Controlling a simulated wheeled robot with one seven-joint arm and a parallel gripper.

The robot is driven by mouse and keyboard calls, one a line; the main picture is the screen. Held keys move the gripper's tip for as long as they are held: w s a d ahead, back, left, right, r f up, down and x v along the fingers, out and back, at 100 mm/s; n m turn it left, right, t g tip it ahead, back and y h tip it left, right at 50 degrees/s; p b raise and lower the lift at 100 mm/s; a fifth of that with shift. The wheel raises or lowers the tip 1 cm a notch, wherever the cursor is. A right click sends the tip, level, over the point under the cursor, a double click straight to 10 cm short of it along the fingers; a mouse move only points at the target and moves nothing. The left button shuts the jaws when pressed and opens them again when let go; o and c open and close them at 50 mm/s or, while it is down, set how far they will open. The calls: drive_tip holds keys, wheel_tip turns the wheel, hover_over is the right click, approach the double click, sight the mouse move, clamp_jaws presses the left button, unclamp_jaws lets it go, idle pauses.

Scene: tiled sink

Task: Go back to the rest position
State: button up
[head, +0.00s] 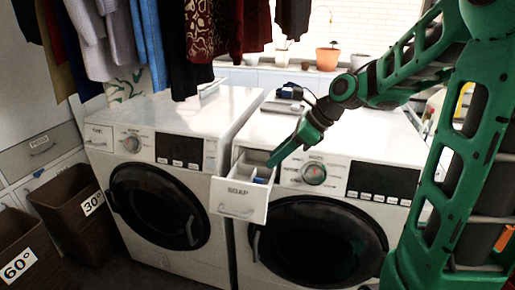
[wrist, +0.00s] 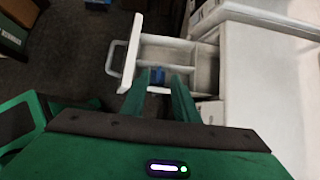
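My gripper (head: 272,162) is above the open soap drawer of the right washing machine, pointing down and to the left. In the wrist view, its two green fingers (wrist: 159,82) are apart, with a gap between them. A small blue item (head: 260,180) lies in a compartment of the drawer; it also shows between and beyond the fingertips in the wrist view (wrist: 157,76). The fingers do not appear to grip it. The soap drawer (head: 238,197) is pulled out, with its handle at the front. Its compartments show in the wrist view (wrist: 166,48).
The right washer (head: 400,150) has a dial and a dark round door. The left washer (head: 165,110) stands beside it. Clothes (head: 200,35) hang above. Brown baskets (head: 72,205) stand at left. A dark blue item (head: 289,91) lies on the right washer.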

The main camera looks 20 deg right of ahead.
drive_tip(key=shift+s+d, duration=0.1)
drive_tip(key=s+d+f+n+g+h, duration=0.1)
drive_tip(key=s+d+n, duration=0.3)
drive_tip(key=s, duration=0.5)
drive_tip(key=s+d+f+n+g+h, duration=0.2)
drive_tip(key=s+d+n+h, duration=0.1)
drive_tip(key=s+n, duration=0.5)
drive_tip(key=s+d+f+n+g+h, duration=0.1)
drive_tip(key=s+d+n, duration=0.4)
drive_tip(key=s, duration=0.6)
drive_tip(key=shift+d+f+n+g+h, duration=0.4)
drive_tip(key=shift+f+n+h, duration=0.2)
drive_tip(key=shift+n, duration=0.3)
